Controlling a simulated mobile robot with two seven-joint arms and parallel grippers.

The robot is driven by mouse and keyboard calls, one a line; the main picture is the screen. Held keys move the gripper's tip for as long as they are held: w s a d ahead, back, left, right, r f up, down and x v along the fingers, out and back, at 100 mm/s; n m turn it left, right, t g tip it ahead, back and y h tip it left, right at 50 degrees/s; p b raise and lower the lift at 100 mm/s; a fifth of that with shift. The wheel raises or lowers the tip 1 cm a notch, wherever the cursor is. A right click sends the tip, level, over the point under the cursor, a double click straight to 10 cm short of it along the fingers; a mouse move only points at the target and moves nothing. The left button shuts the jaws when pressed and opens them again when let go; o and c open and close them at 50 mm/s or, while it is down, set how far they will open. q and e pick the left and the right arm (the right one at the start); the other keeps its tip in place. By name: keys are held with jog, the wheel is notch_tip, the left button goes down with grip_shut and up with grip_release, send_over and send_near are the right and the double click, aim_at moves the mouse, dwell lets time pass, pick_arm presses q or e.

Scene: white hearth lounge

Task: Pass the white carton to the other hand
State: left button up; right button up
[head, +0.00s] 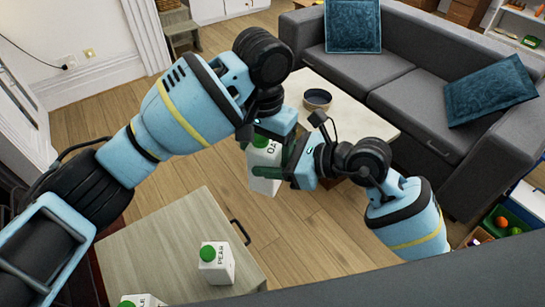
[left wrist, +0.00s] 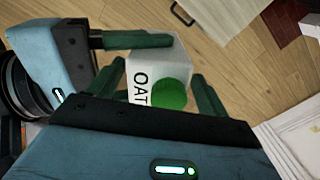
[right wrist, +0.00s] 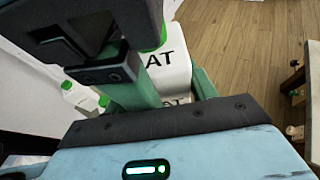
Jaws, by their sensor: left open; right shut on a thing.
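The white carton (head: 266,185) with a green cap and "OAT" lettering is held in the air beyond the small wooden table. My right gripper (head: 281,166) is shut on it from the right side; the carton also shows between its fingers in the right wrist view (right wrist: 174,72). My left gripper (head: 266,137) is open at the carton's cap end. In the left wrist view the carton (left wrist: 146,68) lies between the spread left fingers, cap toward the palm. Whether the left fingers touch it I cannot tell.
A wooden table (head: 155,240) stands in front with a pear carton (head: 217,264) and another carton (head: 143,300) on it. A pale coffee table (head: 350,122) with a dark bowl (head: 317,98) is behind the grippers. A grey sofa (head: 405,75) stands at right.

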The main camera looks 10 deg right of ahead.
pick_arm(q)
notch_tip(320, 180, up, 12)
jog(key=shift+f, duration=0.1)
dwell(0.4)
dwell(0.3)
